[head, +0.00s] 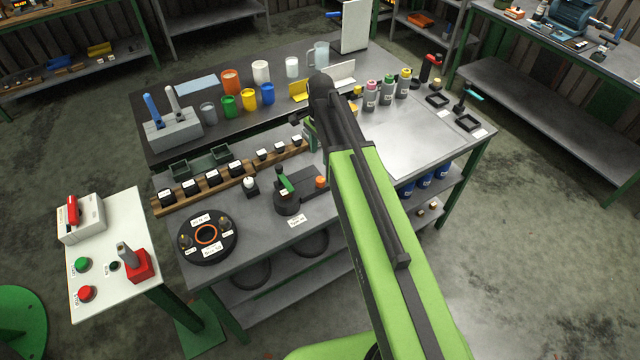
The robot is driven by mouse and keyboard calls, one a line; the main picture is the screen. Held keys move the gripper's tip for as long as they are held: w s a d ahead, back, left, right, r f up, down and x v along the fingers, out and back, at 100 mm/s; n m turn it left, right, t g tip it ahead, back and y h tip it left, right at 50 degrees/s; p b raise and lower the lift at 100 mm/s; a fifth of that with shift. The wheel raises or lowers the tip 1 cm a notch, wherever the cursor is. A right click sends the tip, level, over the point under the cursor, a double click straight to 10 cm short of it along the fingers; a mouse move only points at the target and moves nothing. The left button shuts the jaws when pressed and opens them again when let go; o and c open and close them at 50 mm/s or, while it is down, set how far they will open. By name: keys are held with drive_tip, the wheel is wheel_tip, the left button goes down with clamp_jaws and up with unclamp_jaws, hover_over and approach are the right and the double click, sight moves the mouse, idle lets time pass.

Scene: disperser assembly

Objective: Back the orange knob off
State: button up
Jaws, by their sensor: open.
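The orange knob (320,182) sits on the right end of a dark fixture on the grey workbench. The fixture's round base (288,204) has a green lever (286,184) on top. My green arm reaches over the bench just right of the knob. My gripper (309,136) hangs below the arm's dark end joint, behind and above the knob, apart from it. It is open, and no held object shows. Its fingertips are small and partly hidden by my own arm.
A wooden rail (208,193) with labelled black blocks runs behind the fixture. A black round plate (207,236) with an orange ring lies to its left, and a small white-topped part (250,186) stands nearby. Coloured cups and bottles stand farther back. The bench's right side has bare room.

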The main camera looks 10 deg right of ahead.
sight(320, 180)
wheel_tip(320, 180, down, 13)
drive_tip(key=b, duration=1.1)
drive_tip(key=shift+r, duration=0.2)
